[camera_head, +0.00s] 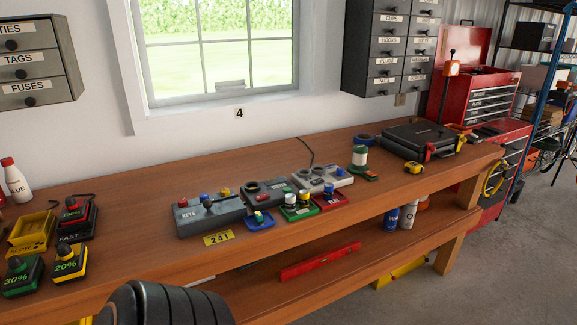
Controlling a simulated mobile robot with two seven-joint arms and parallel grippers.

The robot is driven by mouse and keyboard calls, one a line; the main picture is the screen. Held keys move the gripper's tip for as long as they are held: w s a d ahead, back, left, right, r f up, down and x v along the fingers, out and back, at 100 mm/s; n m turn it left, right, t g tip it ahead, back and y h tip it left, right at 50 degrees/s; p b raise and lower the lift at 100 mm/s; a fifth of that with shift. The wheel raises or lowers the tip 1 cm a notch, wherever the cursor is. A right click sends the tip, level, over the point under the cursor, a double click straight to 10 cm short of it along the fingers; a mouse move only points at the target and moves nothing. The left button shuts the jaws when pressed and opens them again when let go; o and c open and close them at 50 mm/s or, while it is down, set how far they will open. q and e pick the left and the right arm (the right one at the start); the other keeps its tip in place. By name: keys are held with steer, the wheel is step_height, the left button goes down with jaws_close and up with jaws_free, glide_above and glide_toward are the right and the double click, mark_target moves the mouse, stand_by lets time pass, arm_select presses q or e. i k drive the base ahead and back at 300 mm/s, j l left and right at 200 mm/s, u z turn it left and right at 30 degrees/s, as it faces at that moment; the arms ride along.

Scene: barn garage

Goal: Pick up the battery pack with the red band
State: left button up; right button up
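A black battery pack with a red band (73,209) sits at the left of the workbench, on a black charger marked FAST (79,232). The writing on its band is too small to read. In front of it stand a pack with a yellow band marked 20% (67,266) and a pack with a green band marked 30% (18,279). A dark ribbed part of my own arm shows at the bottom left of centre. Neither of my grippers shows in the head view.
The workbench (130,215) runs along the wall under a window. A yellow charger (32,232) stands left of the FAST charger. A glue bottle (15,182) is at the far left. Grey key box (206,217) and colored trays stand mid-bench. A black case (418,138) lies right.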

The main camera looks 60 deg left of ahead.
mark_target(74, 211)
steer(key=i+u, duration=0.1)
steer(key=u, duration=0.35)
steer(key=i+u, duration=0.1)
steer(key=u, duration=0.3)
steer(key=l+u, duration=0.1)
steer(key=u, duration=1.9)
steer(key=i+l, duration=0.05)
